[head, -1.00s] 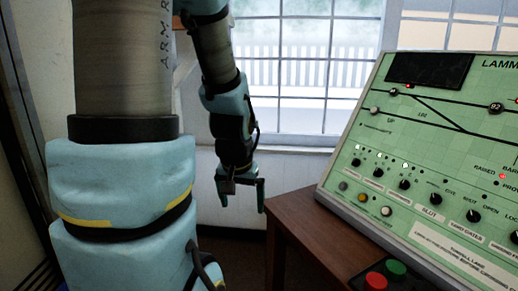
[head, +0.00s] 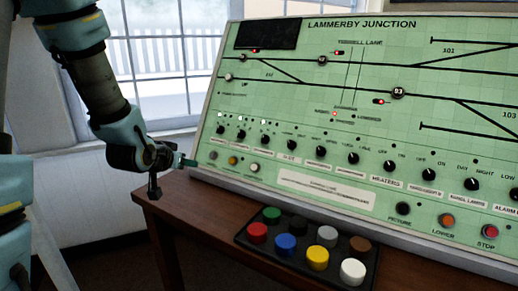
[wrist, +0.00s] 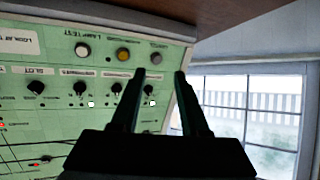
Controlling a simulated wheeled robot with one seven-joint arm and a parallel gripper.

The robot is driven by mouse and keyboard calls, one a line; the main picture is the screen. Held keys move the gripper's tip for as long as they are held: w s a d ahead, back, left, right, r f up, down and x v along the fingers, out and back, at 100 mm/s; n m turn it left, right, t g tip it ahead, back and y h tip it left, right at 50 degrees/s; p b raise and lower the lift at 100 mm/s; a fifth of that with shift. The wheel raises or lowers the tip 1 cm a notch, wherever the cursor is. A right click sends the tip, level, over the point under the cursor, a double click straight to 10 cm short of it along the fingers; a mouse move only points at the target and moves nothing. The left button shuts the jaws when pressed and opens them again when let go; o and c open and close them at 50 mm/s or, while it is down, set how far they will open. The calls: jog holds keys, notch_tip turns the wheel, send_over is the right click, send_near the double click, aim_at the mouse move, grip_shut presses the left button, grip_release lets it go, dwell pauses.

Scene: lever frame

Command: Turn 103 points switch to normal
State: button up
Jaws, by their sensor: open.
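The green sloped panel (head: 300,100) headed LAMMERBY JUNCTION carries a track diagram and a row of black rotary knobs. The mark 103 (head: 508,114) shows beside a track line at the far right. Small labels under the left knobs are too blurred to read in the head view, so I cannot tell which is the 103 points switch. My gripper (head: 172,177) is open and empty, at the panel's left edge. In the wrist view my gripper (wrist: 160,74) has its two dark fingers spread before the panel's end, with an upside-down black knob (wrist: 148,89) visible between them.
A tray of coloured buttons (head: 240,240) stands on the brown wooden desk (head: 200,225) in front of the panel. Small push buttons (head: 233,160) sit below the left knobs. A window (head: 160,70) is behind. Room left of the desk is clear.

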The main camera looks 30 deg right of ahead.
jog(key=s+d+m+h+b, duration=0.2)
jog(key=d+h, duration=0.3)
jog(key=d, duration=0.4)
jog(key=m+h, duration=0.2)
jog(key=h, duration=0.1)
send_near(264, 136)
jog(key=shift+g, duration=0.3)
jog(key=p+x, duration=0.2)
jog(key=x, duration=0.5)
jog(key=shift+w+d+r, duration=0.1)
jog(key=shift+w+d, duration=0.15)
jog(key=shift+w, duration=0.15)
jog(key=shift+c, duration=0.2)
grip_shut()
